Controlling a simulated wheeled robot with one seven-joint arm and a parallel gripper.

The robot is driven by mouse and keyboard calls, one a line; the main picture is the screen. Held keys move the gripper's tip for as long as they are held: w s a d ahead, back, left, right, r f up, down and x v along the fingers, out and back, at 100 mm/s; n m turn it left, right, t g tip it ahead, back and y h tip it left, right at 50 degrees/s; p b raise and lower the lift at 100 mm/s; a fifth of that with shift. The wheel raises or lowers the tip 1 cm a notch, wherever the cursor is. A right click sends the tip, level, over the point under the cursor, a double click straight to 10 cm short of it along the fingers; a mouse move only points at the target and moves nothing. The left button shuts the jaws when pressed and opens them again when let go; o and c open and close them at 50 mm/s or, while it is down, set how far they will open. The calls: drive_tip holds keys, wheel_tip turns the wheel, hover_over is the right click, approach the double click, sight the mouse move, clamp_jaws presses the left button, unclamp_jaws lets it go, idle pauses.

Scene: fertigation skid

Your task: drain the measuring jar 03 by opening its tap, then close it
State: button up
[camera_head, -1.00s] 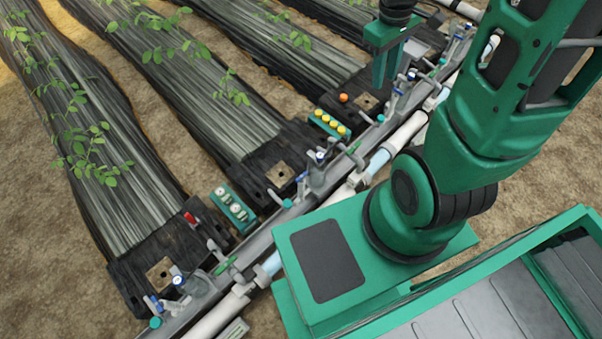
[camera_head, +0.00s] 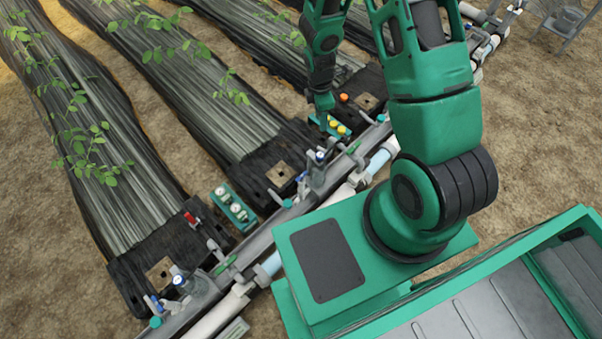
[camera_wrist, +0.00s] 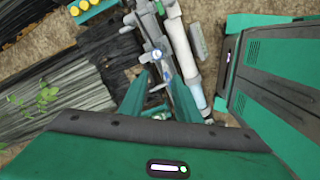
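No number is legible, so I cannot tell which is 03. Small blue and teal handles sit beside the jars; their tap positions are too small to tell. My gripper (camera_head: 325,107) points down near the yellow-topped block, beyond the middle jar. In the wrist view my gripper (camera_wrist: 160,88) has its fingers apart with nothing held, and a blue-and-white jar top (camera_wrist: 157,54) shows beyond them.
An orange knob (camera_head: 344,97) and a red part (camera_head: 190,217) are nearby. White pipe (camera_head: 225,312) runs beside the rail.

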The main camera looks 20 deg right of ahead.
sight(301, 175)
drive_tip(key=s+a+f+n, duration=0.1)
drive_tip(key=a+f+n, duration=0.1)
drive_tip(key=f, duration=0.7)
drive_tip(key=s+a+f+n, duration=0.1)
drive_tip(key=a+f+n, duration=0.1)
drive_tip(key=f, duration=0.7)
drive_tip(key=s+a+f+n+y, duration=0.1)
drive_tip(key=a+f, duration=0.3)
drive_tip(key=f, duration=0.5)
drive_tip(key=shift+n, duration=0.6)
drive_tip(key=shift+a, duration=0.1)
clamp_jaws()
